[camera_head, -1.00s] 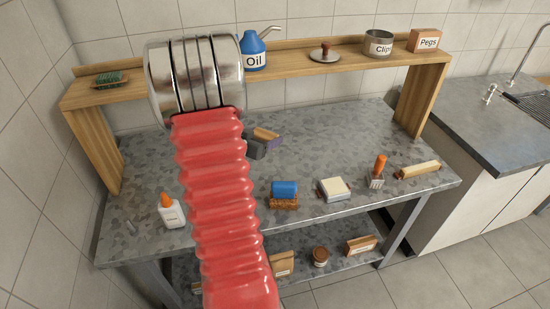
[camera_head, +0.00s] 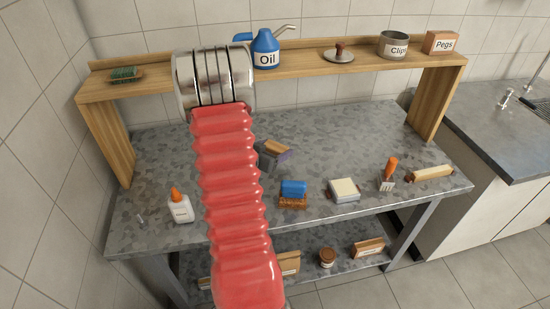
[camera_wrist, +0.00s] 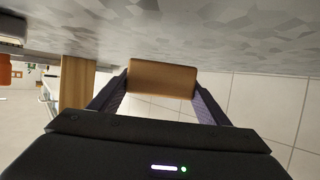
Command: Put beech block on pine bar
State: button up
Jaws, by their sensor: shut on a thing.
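The beech block (camera_wrist: 162,78), tan with a smooth face, is between the two dark fingers of my gripper (camera_wrist: 163,90) in the wrist view. My gripper is shut on it. In the head view the beech block (camera_head: 276,146) shows beyond my red arm, with my grey gripper (camera_head: 266,157) partly hidden by that arm. It appears above the middle of the bench; its exact height is hard to tell. The pine bar (camera_head: 431,174), long and pale, lies at the right end of the bench, well to the right of my gripper.
The grey bench (camera_head: 350,140) holds a glue bottle (camera_head: 180,207), a blue piece on a brown base (camera_head: 293,190), a pale-topped block (camera_head: 343,189) and an orange-handled tool (camera_head: 389,172). A wooden shelf (camera_head: 190,75) spans the back; its right leg (camera_head: 438,103) stands behind the bar.

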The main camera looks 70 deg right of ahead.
jog(key=shift+s+f, duration=0.1)
jog(key=shift+f, duration=1.75)
jog(key=shift+f, duration=0.1)
jog(key=o, duration=1.1)
jog(key=shift+a+r, duration=0.3)
jog(key=shift+a, duration=0.15)
jog(key=v, duration=1.1)
jog(key=shift+w, duration=0.25)
